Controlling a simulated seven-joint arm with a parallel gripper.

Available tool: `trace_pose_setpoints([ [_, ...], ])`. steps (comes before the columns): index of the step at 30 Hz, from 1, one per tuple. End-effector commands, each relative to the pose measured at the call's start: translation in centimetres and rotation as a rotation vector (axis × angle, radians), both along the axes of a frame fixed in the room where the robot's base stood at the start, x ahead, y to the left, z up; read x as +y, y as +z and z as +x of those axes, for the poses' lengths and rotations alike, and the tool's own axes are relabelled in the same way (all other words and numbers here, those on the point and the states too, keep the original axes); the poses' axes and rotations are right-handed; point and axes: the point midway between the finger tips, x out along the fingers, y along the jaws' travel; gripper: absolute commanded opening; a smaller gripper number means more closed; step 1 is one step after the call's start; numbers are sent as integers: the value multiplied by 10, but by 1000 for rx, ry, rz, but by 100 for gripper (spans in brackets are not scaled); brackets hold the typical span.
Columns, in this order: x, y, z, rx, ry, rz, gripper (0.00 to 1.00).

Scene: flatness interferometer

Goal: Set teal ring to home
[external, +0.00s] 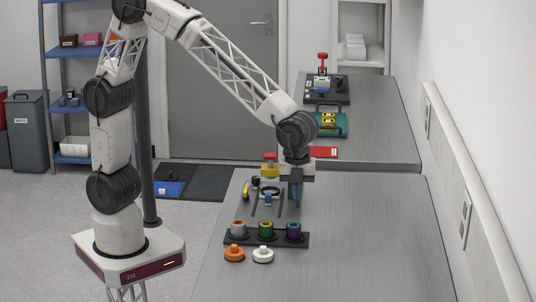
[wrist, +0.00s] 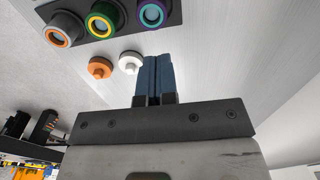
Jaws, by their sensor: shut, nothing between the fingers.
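The teal ring (wrist: 152,24) is the bright rim on the purple dial (external: 293,231), at the right end of a dark strip (external: 235,243). In the wrist view the purple dial sits at the top edge, partly cut off. To its left stand a green dial with a yellow ring (wrist: 104,18) and a grey dial with an orange ring (wrist: 62,29). My gripper (external: 295,203) points down above the bench, behind the purple dial in the external view and apart from it. Its blue fingers are together and empty, also in the wrist view (wrist: 154,58).
An orange cap (external: 234,253) and a white cap (external: 263,254) lie in front of the strip. A fixture with a red-topped yellow part (external: 270,166) and dark rails stands left of my gripper. The bench (external: 375,240) is clear to the right.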

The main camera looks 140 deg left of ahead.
Motion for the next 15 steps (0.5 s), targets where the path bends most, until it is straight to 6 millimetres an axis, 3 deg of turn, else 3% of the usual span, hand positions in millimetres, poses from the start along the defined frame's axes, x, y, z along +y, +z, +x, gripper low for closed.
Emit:
trace_pose_setpoints([
  [6, 0, 33, 1, -3, 0, 1, 0],
  [15, 0, 51, 0, -3, 0, 1, 0],
])
